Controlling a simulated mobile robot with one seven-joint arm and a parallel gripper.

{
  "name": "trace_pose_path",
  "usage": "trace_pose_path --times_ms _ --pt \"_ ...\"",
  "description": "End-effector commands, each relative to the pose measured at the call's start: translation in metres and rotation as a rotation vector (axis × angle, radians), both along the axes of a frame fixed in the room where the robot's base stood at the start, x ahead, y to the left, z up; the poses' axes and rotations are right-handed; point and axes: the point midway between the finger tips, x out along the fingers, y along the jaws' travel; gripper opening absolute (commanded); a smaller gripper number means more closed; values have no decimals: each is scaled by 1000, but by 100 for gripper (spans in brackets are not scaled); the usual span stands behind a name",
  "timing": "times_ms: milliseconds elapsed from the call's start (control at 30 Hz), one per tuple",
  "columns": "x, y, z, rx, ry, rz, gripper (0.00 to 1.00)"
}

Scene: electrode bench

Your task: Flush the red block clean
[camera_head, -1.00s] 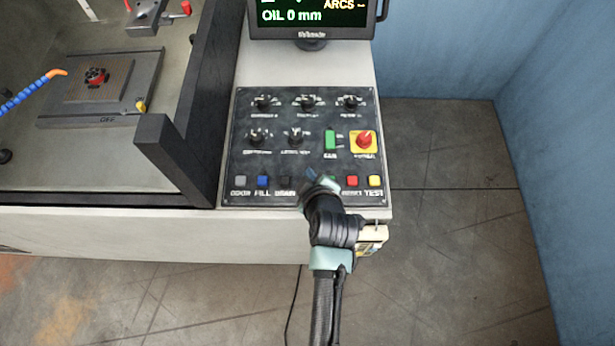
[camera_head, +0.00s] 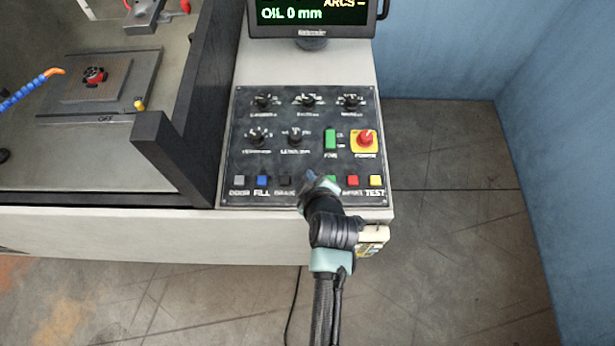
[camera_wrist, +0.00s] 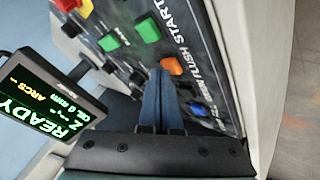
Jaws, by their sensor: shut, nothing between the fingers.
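The red block (camera_head: 95,75) sits on a dark plate (camera_head: 70,88) inside the machine's tank at the left of the head view. My gripper (camera_head: 310,176) is over the lower button row of the control panel (camera_head: 240,150), and it hides part of that row. In the wrist view my gripper's (camera_wrist: 160,73) blue fingers are shut together with nothing between them. Their tips are right beside the orange button (camera_wrist: 171,66) labelled FLUSH. I cannot tell whether they touch it. The green START button (camera_wrist: 147,30) is next to it.
A screen (camera_wrist: 45,100) reads READY and OIL 0 mm. A blue hose with an orange nozzle (camera_head: 55,72) points toward the plate. The blue FILL button (camera_head: 262,181) and the red POWER knob (camera_head: 365,139) are on the panel. A dark frame (camera_head: 175,160) borders the tank.

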Motion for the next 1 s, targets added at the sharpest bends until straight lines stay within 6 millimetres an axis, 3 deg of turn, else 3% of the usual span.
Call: trace_pose_path --times_ms 667,1000 --pt "0 0 -5 0 1 0 0" --pt "0 0 10 0 1 0 0"
